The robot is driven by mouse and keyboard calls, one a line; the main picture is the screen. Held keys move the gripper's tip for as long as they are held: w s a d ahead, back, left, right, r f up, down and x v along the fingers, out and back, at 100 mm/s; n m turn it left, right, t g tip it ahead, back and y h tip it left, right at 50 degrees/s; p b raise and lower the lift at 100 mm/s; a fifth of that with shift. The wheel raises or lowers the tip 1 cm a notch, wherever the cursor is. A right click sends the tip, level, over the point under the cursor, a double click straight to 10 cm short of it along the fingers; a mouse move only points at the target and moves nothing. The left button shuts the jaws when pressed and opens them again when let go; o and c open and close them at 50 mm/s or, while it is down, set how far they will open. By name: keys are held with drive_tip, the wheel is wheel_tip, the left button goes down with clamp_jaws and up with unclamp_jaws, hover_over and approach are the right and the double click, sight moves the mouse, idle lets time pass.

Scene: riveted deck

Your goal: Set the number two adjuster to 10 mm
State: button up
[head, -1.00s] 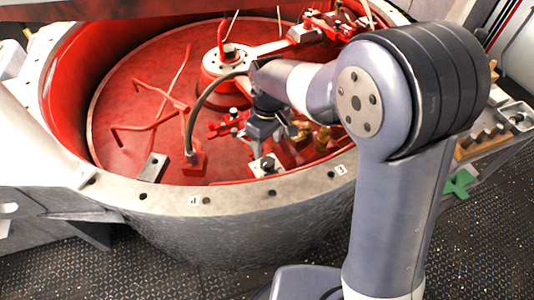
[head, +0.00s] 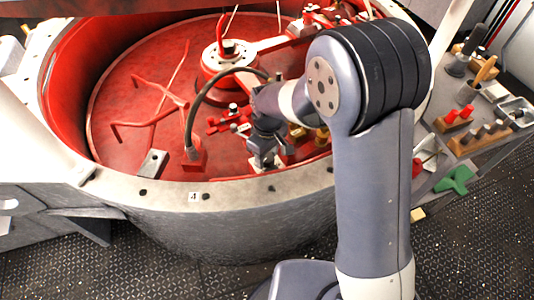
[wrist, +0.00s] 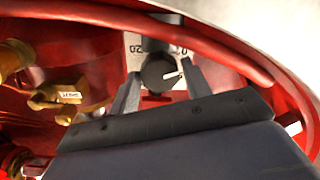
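A dark round knob (wrist: 158,75) with a white pointer mark shows in the wrist view. It sits in front of a pale scale plate (wrist: 134,48) with a 20 at the left and a 0 at the right. The pointer mark points right. No adjuster number is readable on it. My gripper (wrist: 163,80) is open, with one finger on each side of the knob. I cannot tell whether the fingers touch it. In the head view my gripper (head: 265,157) reaches down inside the near rim of the red vessel, and hides the knob there.
The round grey rim (head: 235,193) carries a tag with a 4 (head: 193,197). A black curved hose (head: 192,110) and red branching pipes (head: 150,118) lie left of my gripper. Brass fittings (wrist: 65,95) are at left in the wrist view. A tool bench (head: 475,130) stands at right.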

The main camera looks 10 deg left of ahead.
drive_tip(key=c, duration=0.6)
drive_tip(key=shift+c, duration=0.2)
drive_tip(key=shift+m, duration=0.3)
drive_tip(key=m+b, duration=0.1)
drive_tip(key=m, duration=0.8)
drive_tip(key=shift+m+b, duration=0.3)
drive_tip(key=m, duration=0.6)
drive_tip(key=shift+d, duration=0.1)
drive_tip(key=m, duration=0.6)
drive_tip(key=shift+t+b, duration=0.3)
drive_tip(key=shift+b, duration=0.1)
drive_tip(key=shift+r+m, duration=0.1)
drive_tip(key=shift+m, duration=0.2)
